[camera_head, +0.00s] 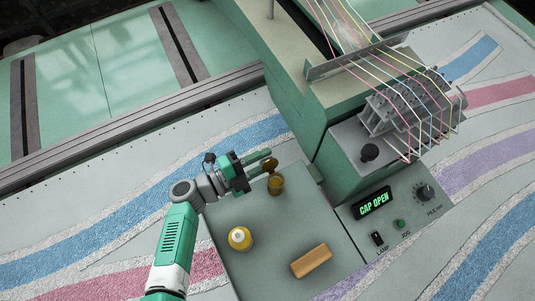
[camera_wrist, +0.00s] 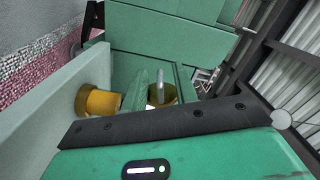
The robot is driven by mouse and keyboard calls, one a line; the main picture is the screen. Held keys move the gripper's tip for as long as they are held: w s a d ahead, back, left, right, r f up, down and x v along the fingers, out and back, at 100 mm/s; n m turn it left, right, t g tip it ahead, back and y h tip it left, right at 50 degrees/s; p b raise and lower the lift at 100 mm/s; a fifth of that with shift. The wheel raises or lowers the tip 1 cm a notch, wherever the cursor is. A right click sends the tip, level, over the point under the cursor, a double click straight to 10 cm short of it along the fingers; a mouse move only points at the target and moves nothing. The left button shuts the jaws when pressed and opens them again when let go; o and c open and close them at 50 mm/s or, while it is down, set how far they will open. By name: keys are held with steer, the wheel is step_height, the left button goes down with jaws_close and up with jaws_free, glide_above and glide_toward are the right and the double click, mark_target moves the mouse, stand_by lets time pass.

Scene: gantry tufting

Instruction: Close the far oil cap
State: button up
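The brass oil cup (camera_head: 276,185) stands on the grey plate beside the green machine housing. Its brass cap (camera_head: 270,163) is raised off the mouth, so the cup is open. My gripper (camera_head: 271,158) is at the cap, above and behind the cup, with its two green fingers apart. The lower finger is close to the cap; I cannot tell whether they touch. In the wrist view the cup (camera_wrist: 98,102) lies left of the fingers. The cap (camera_wrist: 163,96) shows partly in the gap between the fingers, with a grey rod in front of it.
A display (camera_head: 373,201) reads "CAP OPEN". The machine housing (camera_head: 345,165) rises close right of the cup. Colored threads run above it.

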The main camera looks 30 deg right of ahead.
steer(key=shift+d, duration=0.8)
steer(key=shift+c, duration=0.4)
jaws_close()
